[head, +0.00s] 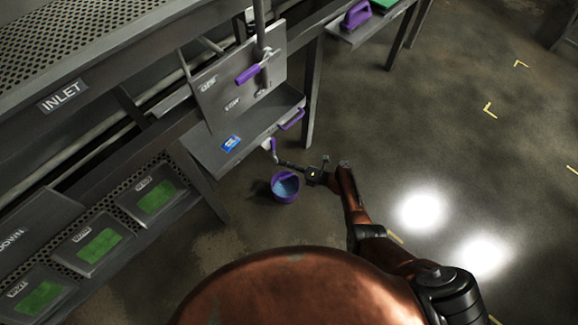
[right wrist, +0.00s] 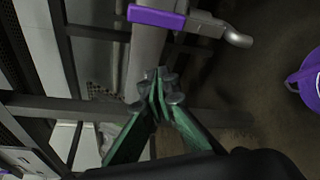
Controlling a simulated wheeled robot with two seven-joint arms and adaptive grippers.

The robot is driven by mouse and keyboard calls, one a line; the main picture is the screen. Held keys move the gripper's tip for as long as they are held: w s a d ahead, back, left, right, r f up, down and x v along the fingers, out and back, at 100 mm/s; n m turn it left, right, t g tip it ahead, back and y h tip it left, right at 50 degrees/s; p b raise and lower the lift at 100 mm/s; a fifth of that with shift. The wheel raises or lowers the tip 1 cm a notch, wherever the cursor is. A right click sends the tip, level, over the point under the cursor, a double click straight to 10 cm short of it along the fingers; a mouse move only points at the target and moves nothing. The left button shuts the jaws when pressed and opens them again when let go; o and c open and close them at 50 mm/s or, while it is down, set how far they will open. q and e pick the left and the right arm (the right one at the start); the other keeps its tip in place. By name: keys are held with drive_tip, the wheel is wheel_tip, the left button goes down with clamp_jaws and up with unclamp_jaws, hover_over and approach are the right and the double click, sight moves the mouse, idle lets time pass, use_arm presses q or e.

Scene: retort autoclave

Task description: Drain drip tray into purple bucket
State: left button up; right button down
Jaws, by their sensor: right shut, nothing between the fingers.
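The drip tray (head: 204,149) is a grey shelf below the upright panel, with a blue label and a purple handle (head: 292,120) at its edge. A small drain valve with a purple lever (head: 273,146) hangs at its front edge. The right wrist view shows a purple lever (right wrist: 157,17) and a bent metal spout (right wrist: 238,39). The purple bucket (head: 285,196) stands upright on the floor near the valve, its inside bluish; its edge shows in the right wrist view (right wrist: 304,80). My right gripper (head: 283,163) is shut and empty, close to the valve; contact is unclear. My left gripper is out of view.
A grey panel (head: 213,100) with a purple-gripped lever (head: 248,75) stands above the tray. Table legs (head: 313,95) rise beside it. A control console with green screens (head: 100,246) is at left. The floor to the right is clear.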

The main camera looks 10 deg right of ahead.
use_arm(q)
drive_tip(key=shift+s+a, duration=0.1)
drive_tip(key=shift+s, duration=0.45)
use_arm(e)
drive_tip(key=shift+v, duration=0.9)
drive_tip(key=shift+f, duration=0.3)
